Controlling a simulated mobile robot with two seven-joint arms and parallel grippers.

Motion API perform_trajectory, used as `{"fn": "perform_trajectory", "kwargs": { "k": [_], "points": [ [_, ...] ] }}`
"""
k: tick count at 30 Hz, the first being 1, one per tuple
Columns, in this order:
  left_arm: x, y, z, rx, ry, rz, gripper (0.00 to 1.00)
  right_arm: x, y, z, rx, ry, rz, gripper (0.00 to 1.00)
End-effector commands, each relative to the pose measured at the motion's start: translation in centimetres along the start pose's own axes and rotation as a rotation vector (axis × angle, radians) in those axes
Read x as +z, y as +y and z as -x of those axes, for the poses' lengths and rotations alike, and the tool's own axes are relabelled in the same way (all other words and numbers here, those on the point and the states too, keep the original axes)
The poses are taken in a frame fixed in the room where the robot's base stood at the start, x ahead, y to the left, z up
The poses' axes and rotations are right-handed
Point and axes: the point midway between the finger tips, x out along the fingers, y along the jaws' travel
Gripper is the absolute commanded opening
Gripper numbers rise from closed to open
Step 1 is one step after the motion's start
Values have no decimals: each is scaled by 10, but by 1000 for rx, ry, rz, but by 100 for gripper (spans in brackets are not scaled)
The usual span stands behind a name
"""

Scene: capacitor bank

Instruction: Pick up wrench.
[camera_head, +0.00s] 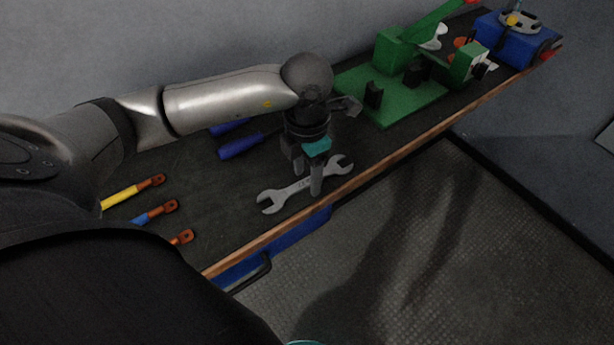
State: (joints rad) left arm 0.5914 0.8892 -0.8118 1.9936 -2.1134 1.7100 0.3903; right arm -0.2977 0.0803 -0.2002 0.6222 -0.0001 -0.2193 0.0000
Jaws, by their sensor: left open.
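The wrench (284,194) is grey metal with an open jaw at each end. It lies on the dark workbench (205,190) near the wooden front edge, slanting from lower left to upper right. My left gripper (308,182) points down over the wrench's middle, with one finger on its far side and one on its near side. It is open, and the fingers look apart from the handle. Part of the handle is hidden behind the near finger. I cannot tell exactly how close the fingertips are to the bench. My right gripper is not in view.
A hammer-like tool with a blue handle (240,146) lies behind my left gripper. Yellow, blue and red cables (120,194) with copper lugs lie at the left. A green press (400,95) and a blue box (515,40) stand to the right. A wall runs behind the bench.

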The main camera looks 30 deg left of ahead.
Motion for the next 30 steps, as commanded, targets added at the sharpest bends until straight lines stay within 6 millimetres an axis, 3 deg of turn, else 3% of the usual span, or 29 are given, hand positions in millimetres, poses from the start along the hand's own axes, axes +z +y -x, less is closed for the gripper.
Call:
{"fn": "perform_trajectory", "kwargs": {
  "k": [2,17,30],
  "points": [
    [0,0,0,0,0,0,57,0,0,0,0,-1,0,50],
    [0,0,1,0,-1,0,1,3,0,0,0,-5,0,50],
    [0,0,1,0,-2,0,0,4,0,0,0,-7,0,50]
  ]
}}
